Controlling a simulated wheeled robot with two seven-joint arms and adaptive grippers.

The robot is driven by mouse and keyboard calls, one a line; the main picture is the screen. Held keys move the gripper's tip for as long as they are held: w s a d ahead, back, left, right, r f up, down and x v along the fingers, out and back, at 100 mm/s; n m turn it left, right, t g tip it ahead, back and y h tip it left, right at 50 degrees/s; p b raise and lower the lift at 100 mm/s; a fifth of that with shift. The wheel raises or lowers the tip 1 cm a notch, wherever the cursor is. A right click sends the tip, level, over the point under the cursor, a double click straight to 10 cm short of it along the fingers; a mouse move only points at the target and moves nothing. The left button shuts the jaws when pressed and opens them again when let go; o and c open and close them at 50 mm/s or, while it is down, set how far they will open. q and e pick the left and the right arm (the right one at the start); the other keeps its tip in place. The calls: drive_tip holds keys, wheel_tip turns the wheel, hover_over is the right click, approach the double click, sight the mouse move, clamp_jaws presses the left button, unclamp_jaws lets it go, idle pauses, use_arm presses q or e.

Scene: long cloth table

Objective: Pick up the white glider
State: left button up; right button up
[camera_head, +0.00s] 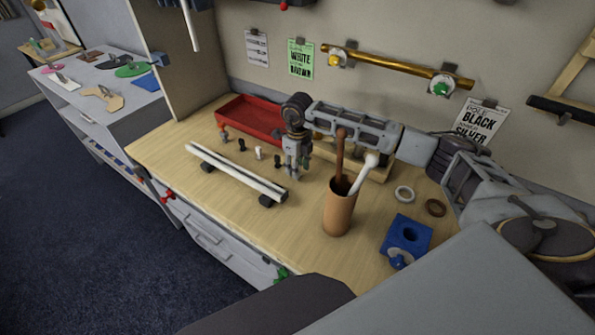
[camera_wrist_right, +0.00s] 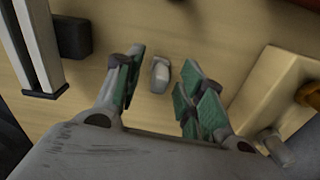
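A small white piece (camera_head: 258,153), apparently the white glider, stands on the wooden bench in a row of small dark and reddish pieces. My right gripper (camera_head: 297,172) points down over the bench to the right of this row. In the right wrist view, the fingers of my right gripper (camera_wrist_right: 157,97) are spread apart. A small pale piece (camera_wrist_right: 160,75) shows in the gap between them, with room on both sides. I cannot tell if it is the same white piece. My left gripper is not in view.
Two pale parallel rails (camera_head: 236,174) lie on black blocks left of my right gripper. A red tray (camera_head: 249,119) is behind.

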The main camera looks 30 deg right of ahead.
drive_tip(key=shift+c, duration=0.5)
drive_tip(key=c, duration=0.7)
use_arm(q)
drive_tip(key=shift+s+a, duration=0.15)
use_arm(e)
drive_tip(key=shift+r, duration=0.1)
wheel_tip(320, 180, up, 9)
drive_tip(key=shift+f+b, duration=0.15)
drive_tip(key=shift+b, duration=0.35)
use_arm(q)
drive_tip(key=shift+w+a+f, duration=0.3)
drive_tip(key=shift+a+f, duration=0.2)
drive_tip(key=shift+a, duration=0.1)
use_arm(e)
drive_tip(key=shift+r, duration=0.6)
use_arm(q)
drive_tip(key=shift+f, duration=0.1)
use_arm(e)
drive_tip(key=shift+f, duration=0.2)
use_arm(q)
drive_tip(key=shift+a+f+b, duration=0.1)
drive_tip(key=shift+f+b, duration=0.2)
drive_tip(key=shift+b, duration=0.2)
use_arm(e)
drive_tip(key=shift+f, duration=0.55)
